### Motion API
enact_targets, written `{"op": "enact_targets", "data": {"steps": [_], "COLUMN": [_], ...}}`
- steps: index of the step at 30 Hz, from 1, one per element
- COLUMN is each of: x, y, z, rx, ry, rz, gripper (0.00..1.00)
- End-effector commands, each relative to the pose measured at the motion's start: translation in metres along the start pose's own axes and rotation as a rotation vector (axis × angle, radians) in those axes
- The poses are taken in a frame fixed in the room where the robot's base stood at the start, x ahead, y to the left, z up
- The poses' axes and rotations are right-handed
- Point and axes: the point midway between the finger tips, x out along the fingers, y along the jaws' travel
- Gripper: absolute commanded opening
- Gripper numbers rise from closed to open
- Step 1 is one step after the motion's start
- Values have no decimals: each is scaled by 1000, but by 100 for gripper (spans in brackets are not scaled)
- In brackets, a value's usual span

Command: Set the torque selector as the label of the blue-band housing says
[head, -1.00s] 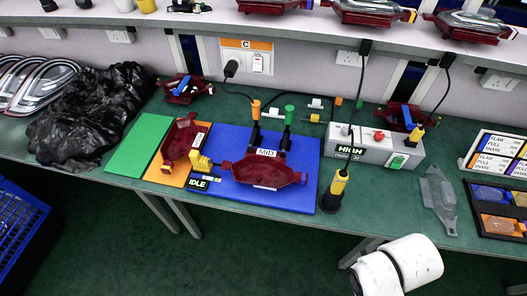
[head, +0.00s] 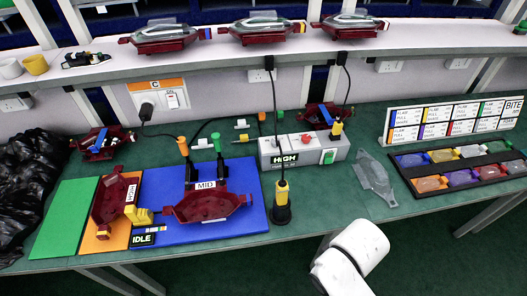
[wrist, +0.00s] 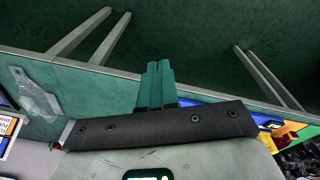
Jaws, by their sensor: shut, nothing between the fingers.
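I cannot tell which part is the torque selector. A dark red housing (head: 200,208) on a blue mat (head: 160,180) has a label reading MID (head: 206,185). Another red housing (head: 108,205) lies on an orange mat, with a label turned sideways. I cannot make out which housing bears the blue band. My gripper (wrist: 158,66) shows in the wrist view, shut and empty, its teal fingers over the bench edge. The head view shows my white arm without fingertips.
A black and yellow tool (head: 282,205) hangs on a cord right of the blue mat. A sign reading IDLE (head: 143,239) is at the mat's front. A clear lens (head: 374,178) and a tray of coloured lenses (head: 455,172) lie to the right. Black bags (head: 30,185) lie at left.

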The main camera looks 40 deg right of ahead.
Motion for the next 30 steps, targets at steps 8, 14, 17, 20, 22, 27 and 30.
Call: {"op": "enact_targets", "data": {"steps": [8,14,17,20,22,27,30], "x": [0,12,34,58,72,89,93], "y": [0,4,16,37,56,103,131], "z": [0,-13,-42,-81,-109,-168,-195], "rx": [0,42,122,225,293,404,441], "ry": [0,44,141,284,392,646,785], "rz": [0,12,41,88,124,205,245], "gripper": [0,17,27,36,43,59,63]}}
